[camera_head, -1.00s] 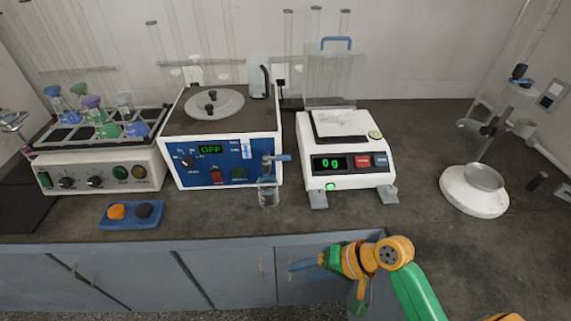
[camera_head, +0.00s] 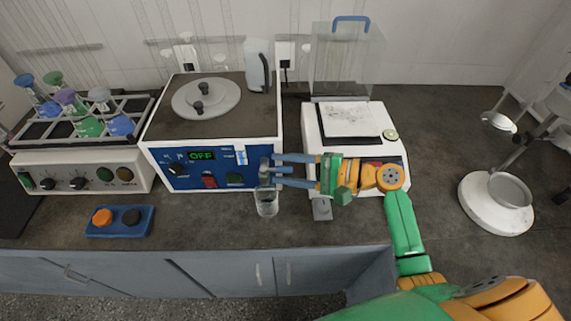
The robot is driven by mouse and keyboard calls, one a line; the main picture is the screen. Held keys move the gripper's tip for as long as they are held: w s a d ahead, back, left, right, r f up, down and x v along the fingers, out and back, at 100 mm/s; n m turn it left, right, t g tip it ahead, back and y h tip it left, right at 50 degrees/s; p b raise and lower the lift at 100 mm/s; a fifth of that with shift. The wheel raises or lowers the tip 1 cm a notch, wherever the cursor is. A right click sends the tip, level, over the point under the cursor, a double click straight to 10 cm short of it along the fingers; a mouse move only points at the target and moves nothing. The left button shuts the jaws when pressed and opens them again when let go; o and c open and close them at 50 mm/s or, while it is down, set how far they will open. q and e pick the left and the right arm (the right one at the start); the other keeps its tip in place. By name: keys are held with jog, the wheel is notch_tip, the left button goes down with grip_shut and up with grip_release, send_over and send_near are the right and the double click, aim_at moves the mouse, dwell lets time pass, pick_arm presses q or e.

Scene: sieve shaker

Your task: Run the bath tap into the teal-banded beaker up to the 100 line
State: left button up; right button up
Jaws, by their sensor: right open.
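The bath tap (camera_head: 264,168) sticks out of the blue front panel of the water bath (camera_head: 208,128), at its right end. A small clear beaker (camera_head: 267,203) stands upright on the bench under the tap. Its band and line marks are too small to read, and I cannot tell its liquid level. My right gripper (camera_head: 277,170) is open, reaching in from the right. One finger is above and one below the level of the tap's handle, with the tips close to the tap. I cannot tell whether they touch it. The bath display reads OFF. My left gripper is not in view.
A white balance (camera_head: 313,150) stands right of the bath, partly hidden behind my right gripper. A flask shaker (camera_head: 75,171) is at the left, with a blue tray (camera_head: 119,233) in front. A round white stand (camera_head: 495,218) is at the right.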

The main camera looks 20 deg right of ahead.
jog(key=shift+w+d+f, duration=0.1)
jog(key=shift+w+f, duration=0.05)
jog(key=shift+s, duration=0.2)
grip_shut()
dwell(1.1)
